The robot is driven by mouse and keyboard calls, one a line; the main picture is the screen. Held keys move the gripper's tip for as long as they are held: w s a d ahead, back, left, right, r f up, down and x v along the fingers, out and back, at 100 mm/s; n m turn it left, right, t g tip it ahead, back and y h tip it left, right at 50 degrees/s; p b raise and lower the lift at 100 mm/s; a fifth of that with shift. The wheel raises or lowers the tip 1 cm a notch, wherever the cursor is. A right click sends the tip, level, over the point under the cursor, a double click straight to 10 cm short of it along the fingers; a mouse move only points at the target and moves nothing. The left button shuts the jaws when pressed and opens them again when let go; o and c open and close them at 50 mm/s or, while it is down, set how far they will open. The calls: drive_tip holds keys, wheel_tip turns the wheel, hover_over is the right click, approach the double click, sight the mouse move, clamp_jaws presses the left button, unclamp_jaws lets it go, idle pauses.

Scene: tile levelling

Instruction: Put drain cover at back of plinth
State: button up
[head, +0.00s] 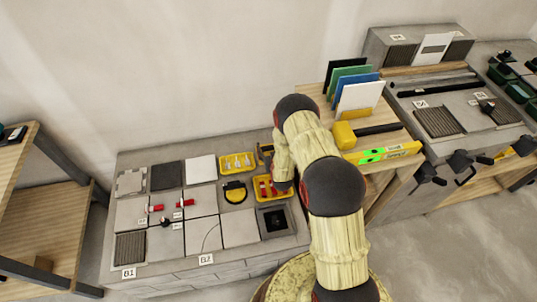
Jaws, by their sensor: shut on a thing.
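A dark slotted cover (130,246) lies at the front left corner of the low grey tiled plinth (165,271), by the tag B1. Another slotted grate (438,121) lies on the right-hand bench, and smaller slotted plates are on the grey block (377,41) behind it. I cannot tell which of these is the drain cover. A dark square drain-like recess (275,221) is at the plinth's right end. My arm bends down over the plinth's right end, near the yellow trays. My gripper and anything in it are hidden behind my own arm.
Yellow trays (237,162) and a yellow-black tool (235,193) sit on the plinth. Red-ended clips (186,203) lie on the tiles. Coloured boards (358,98), a mallet (345,135) and a green-yellow level (385,153) are on the wooden bench. A wooden shelf (45,208) stands at left.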

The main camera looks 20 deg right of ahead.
sight(269, 147)
drive_tip(key=shift+w+d+f+b, duration=0.25)
drive_tip(key=shift+w+f, duration=0.25)
drive_tip(key=shift+f, duration=0.05)
drive_tip(key=shift+w+d+f+b, duration=0.2)
drive_tip(key=shift+w+f, duration=0.25)
drive_tip(key=shift+f, duration=0.1)
wheel_tip(269, 147, down, 3)
drive_tip(key=shift+w+d+f+b, duration=0.1)
drive_tip(key=shift+w+f+b, duration=0.1)
drive_tip(key=shift+b, duration=0.5)
drive_tip(key=o, duration=1.2)
drive_tip(key=shift+f, duration=0.1)
